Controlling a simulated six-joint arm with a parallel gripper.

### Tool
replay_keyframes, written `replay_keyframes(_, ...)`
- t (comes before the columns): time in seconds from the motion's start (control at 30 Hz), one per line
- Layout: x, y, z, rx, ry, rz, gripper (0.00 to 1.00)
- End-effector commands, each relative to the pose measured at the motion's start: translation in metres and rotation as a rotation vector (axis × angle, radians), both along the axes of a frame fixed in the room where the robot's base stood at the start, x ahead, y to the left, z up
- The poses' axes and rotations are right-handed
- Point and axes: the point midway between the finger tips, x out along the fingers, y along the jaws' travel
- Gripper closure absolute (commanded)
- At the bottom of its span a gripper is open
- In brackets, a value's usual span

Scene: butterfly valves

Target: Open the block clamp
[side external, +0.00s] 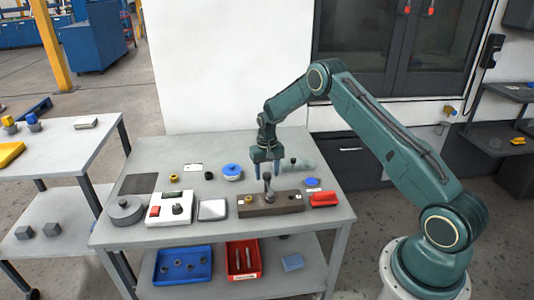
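The block clamp appears to be the long brown-grey block (290,203) near the front right of the worktable, with an upright dark grey handle (268,187) on it. Small white labels show on the block. My gripper (266,179) points down right above the handle, with its two blue fingers apart. The fingers look empty, one on each side of the handle's top in this view. I cannot tell whether they touch it.
On the worktable (138,232), a red object (324,199) lies right of the block and a grey-white wedge (212,210) left of it. A white box with a red button (169,209), a grey disc (125,211) and a blue-topped part (232,172) stand farther left and behind.

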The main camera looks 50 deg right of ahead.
Motion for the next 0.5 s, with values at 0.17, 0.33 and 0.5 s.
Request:
replay_keyframes(0.17,-0.0001,0.0001,0.0002,0.0,0.0,0.0,0.83)
replay_keyframes(0.33,-0.0001,0.0,0.0003,0.0,0.0,0.0,1.0)
replay_keyframes(0.5,-0.0002,-0.0001,0.0003,0.001,0.001,0.006,1.0)
